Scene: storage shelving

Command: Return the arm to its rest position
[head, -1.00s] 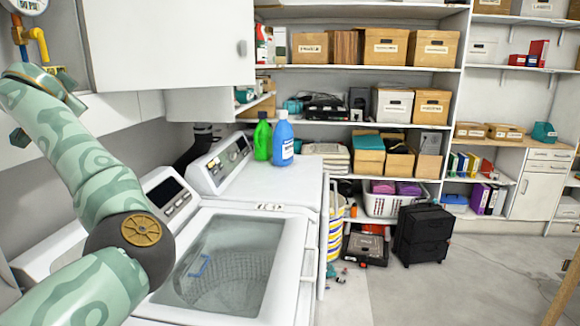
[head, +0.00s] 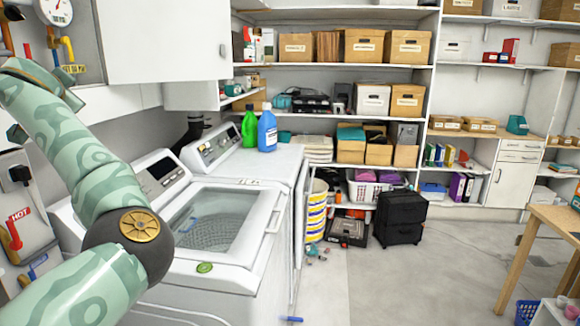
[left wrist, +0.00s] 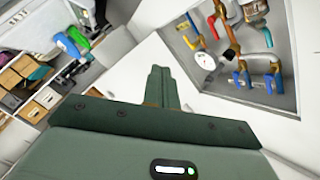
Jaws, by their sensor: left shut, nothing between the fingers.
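My left arm (head: 85,165) comes in from the lower left in the head view. It bends at a dark elbow joint with a gold cap (head: 139,226) and rises to the upper left beside the white wall cabinet. In the left wrist view my left gripper (left wrist: 158,85) shows its green fingers together, with nothing between them. They point toward pale cabinet surfaces and touch nothing that I can see. The gripper's tips cannot be made out in the head view. My right arm and gripper are not in view.
Two white washers (head: 222,262) stand close to my left arm. Pipes with a gauge (head: 57,12) are at upper left; they also show in the left wrist view (left wrist: 235,45). A wooden table (head: 557,230) stands at right. Grey floor (head: 420,285) between is clear.

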